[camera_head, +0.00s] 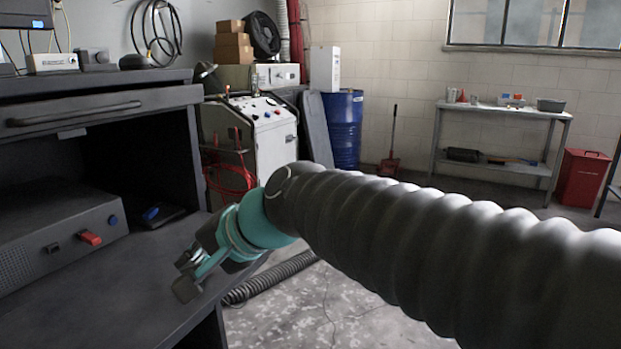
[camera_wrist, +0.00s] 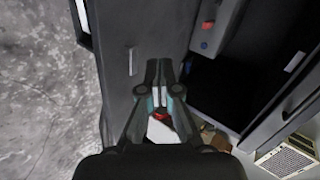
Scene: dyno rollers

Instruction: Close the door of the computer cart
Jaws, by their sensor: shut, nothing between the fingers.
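The computer cart (camera_head: 100,100) is dark grey and stands at the left in the head view. Its front compartment is open. A dark flat panel (camera_head: 110,290), which looks like the door, extends out below the opening. In the wrist view this panel (camera_wrist: 150,35) carries a slim light handle (camera_wrist: 131,62). My gripper (camera_head: 188,280) is shut and empty, near the panel's right edge in the head view. In the wrist view my gripper (camera_wrist: 160,68) lies over the panel, close to the opening. I cannot tell whether it touches. The hinge is not clear.
A grey unit (camera_head: 60,240) with a red switch sits inside the cart. A drawer handle (camera_head: 75,115) is above the opening. A wheeled machine (camera_head: 262,135) with red cables and a floor hose (camera_head: 268,280) stand beyond.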

